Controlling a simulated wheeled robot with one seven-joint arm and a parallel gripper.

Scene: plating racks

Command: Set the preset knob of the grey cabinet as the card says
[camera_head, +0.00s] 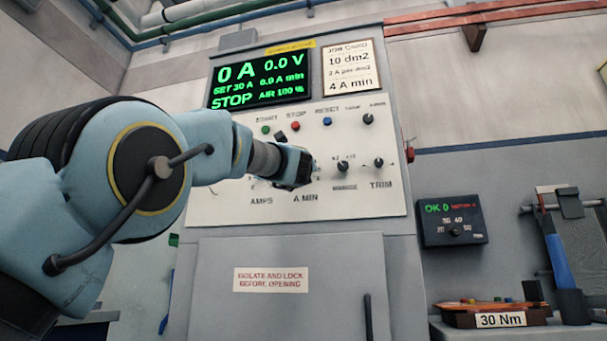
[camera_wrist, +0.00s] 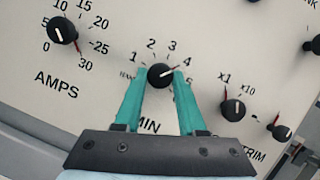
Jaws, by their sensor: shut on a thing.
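The grey cabinet (camera_head: 290,260) has a white control panel (camera_head: 225,218). Its card (camera_head: 350,68) reads 10 dm2, 2 A per dm2 and 4 A min. The display (camera_head: 260,78) shows 0 A, 0.0 V, SET 30 A, 0.0 A min and STOP. In the wrist view, my gripper (camera_wrist: 160,80) has its teal fingers closed on both sides of the black A MIN knob (camera_wrist: 160,73). That knob's white pointer aims up-right, close to the 4. In the head view my gripper (camera_head: 298,170) hides this knob.
The AMPS knob (camera_wrist: 61,29) is left of my gripper. The x1/x10 knob (camera_wrist: 233,109) and TRIM knob (camera_wrist: 280,132) are to the right. Coloured buttons (camera_head: 296,127) sit above. A dark meter box (camera_head: 452,221) and a 30 Nm tool tray (camera_head: 500,319) are at right.

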